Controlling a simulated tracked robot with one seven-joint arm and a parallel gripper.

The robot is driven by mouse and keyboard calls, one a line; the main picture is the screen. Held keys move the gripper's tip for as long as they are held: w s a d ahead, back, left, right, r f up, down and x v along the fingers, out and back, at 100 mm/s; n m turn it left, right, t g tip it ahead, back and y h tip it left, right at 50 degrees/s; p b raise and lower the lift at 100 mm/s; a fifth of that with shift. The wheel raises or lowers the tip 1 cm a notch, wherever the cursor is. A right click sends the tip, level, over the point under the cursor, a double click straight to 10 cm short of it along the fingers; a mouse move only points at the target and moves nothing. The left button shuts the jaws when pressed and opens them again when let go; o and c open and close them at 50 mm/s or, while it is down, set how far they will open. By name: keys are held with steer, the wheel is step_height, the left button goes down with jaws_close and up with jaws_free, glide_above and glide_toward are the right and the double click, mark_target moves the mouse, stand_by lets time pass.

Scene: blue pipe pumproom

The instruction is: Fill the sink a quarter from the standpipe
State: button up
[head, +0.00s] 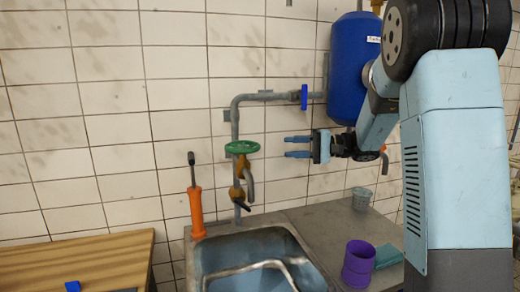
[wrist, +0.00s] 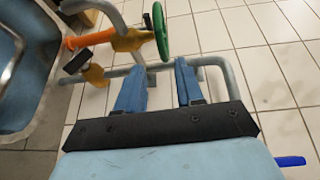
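The grey metal sink (head: 205,262) is at the bottom middle of the head view; the wrist view shows its bluish inside (wrist: 20,85) at left. I cannot tell its water level. The standpipe (head: 236,130) rises behind it against the tiled wall, with a green handwheel (head: 242,147) and a brass tap with a grey curved spout (head: 251,190). A second brass fitting sits lower. The wheel is edge-on in the wrist view (wrist: 161,32), beyond my fingertips. My gripper (head: 286,147) is right of the wheel, apart from it, fingers spread and empty (wrist: 158,66).
A blue tank (head: 350,65) and a blue valve handle (head: 304,97) are on the pipe above my gripper. A purple cup (head: 357,264), teal block (head: 388,256) and grey cup (head: 361,199) stand on the counter. A wooden table (head: 85,258) is left.

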mark_target(258, 146)
steer(key=a, duration=0.3)
steer(key=w+a, duration=0.1)
steer(key=a, duration=0.7)
steer(key=shift+w+f, duration=0.35)
steer(key=shift+d, duration=0.1)
jaws_close()
